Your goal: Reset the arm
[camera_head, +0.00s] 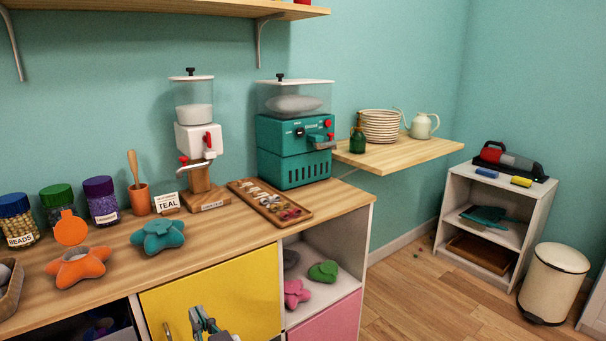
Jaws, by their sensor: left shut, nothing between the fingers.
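My left gripper (201,320) shows at the bottom edge of the head view, in front of the yellow cabinet door (225,292). It is shut and empty. It is below the level of the wooden countertop (330,196), and most of its arm is cut off by the picture's lower edge. My right gripper is not in view.
On the counter are an orange star-shaped plush (78,268), a teal plush (160,236), bead jars (101,200), a white dispenser (198,139), a teal machine (294,148) and a tray (270,204).

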